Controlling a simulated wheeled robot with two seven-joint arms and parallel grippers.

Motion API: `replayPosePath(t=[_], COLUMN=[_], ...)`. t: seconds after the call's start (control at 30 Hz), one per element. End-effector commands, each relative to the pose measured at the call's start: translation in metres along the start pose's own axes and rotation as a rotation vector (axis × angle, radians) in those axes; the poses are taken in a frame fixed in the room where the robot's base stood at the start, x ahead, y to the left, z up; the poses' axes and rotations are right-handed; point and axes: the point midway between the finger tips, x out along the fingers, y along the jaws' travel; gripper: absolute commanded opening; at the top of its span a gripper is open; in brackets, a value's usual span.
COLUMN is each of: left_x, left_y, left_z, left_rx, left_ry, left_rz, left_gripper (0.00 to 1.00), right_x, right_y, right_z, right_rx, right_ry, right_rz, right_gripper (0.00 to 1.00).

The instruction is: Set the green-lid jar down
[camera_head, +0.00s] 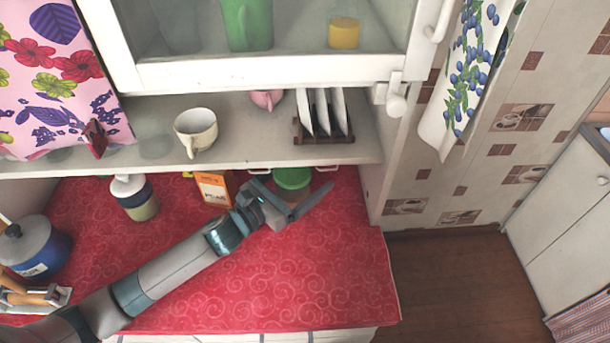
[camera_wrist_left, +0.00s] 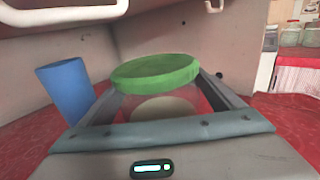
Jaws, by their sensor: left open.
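The green-lid jar (camera_head: 292,182) is at the back of the red counter, below the shelf. In the left wrist view its green lid (camera_wrist_left: 155,72) looks level and the jar seems upright. My left gripper (camera_head: 293,204) is open, with its fingers on either side of the jar, below the lid. It also shows in the left wrist view (camera_wrist_left: 155,102). I cannot tell whether a finger touches the jar. The jar's base is hidden. My right gripper is not in view.
An orange box (camera_head: 215,188) and a white-lidded jar (camera_head: 135,198) stand left of the gripper. A blue cup (camera_wrist_left: 66,90) is beside it in the wrist view. The shelf (camera_head: 250,154) hangs over the counter's back. The red counter's front right (camera_head: 335,265) is clear.

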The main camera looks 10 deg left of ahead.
Motion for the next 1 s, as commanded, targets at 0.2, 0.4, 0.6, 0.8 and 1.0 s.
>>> replayPosePath(t=[0.2, 0.4, 0.6, 0.8, 1.0], left_x=[-0.027, -0.063, -0.096, -0.114, -0.118], left_y=[0.000, -0.001, 0.000, 0.000, 0.000], left_z=[-0.005, -0.006, -0.005, -0.003, -0.001], left_rx=[0.002, 0.002, 0.000, 0.000, 0.001], left_ry=[0.002, 0.003, 0.003, 0.001, 0.001], left_rz=[0.000, -0.001, 0.001, 0.001, 0.000], left_gripper=[0.87, 0.87, 0.87, 0.87, 0.87], right_x=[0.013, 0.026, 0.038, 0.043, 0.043], right_y=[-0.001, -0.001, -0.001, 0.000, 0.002], right_z=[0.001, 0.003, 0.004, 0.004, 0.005], right_rx=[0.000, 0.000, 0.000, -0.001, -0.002], right_ry=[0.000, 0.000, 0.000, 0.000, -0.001], right_rz=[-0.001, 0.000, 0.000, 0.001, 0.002], right_gripper=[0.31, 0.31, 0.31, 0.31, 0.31])
